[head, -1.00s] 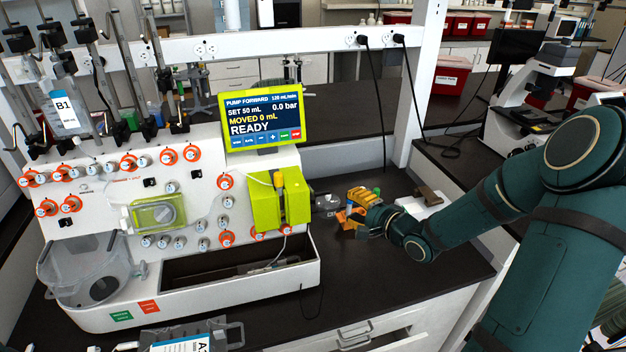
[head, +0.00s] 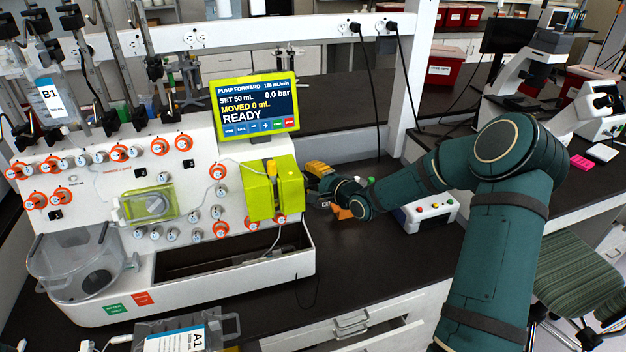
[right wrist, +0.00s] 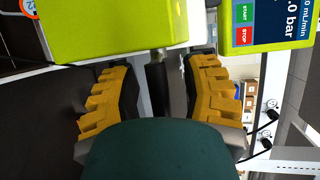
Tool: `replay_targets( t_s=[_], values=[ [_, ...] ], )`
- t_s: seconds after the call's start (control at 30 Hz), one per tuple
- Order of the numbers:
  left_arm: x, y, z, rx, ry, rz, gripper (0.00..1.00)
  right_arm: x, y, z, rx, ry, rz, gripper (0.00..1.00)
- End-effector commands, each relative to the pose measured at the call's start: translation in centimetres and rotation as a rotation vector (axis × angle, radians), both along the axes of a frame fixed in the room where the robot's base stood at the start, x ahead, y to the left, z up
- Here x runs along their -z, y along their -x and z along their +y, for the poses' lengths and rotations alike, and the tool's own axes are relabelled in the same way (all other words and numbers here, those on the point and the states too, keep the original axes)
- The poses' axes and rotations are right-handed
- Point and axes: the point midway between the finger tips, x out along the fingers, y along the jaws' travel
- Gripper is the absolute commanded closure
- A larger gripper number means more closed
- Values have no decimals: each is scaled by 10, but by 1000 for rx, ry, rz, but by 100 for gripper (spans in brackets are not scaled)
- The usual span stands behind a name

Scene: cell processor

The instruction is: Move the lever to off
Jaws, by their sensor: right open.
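The lime-green pump block (head: 275,190) is on the right end of the white cell processor (head: 90,200), below a screen (head: 254,105) reading READY. In the right wrist view, a short dark bar, apparently the lever (right wrist: 157,85), extends from the lime-green block (right wrist: 110,25). My right gripper (right wrist: 160,66) is open, with one yellow-padded finger on each side of the bar; contact cannot be told. In the head view my right gripper (head: 318,178) is just right of the block. The bar is not discernible there. My left gripper is not in view.
A white box with coloured buttons (head: 430,212) stands behind my right arm. A clear container (head: 75,262) is at the processor's left. The dark bench (head: 390,265) in front of my right arm is clear.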

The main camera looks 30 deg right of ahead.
Motion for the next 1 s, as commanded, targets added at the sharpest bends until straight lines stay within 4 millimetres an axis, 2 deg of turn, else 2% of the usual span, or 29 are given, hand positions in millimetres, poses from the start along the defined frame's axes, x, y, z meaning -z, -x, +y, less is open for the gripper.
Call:
replay_targets(
  t_s=[0.23, 0.27, 0.4, 0.77, 1.0],
  values=[
    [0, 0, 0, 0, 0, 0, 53, 0, -1, 0, 0, 0, 1, 54],
    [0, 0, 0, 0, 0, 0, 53, 0, -1, 0, 0, 0, 1, 52],
    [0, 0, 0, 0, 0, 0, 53, 0, -1, 0, 0, 0, 1, 100],
    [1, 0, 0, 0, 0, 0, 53, 1, -1, 1, -2, 0, -2, 100],
    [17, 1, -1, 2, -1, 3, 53, 6, 0, 1, -3, 14, -57, 100]
  ],
)
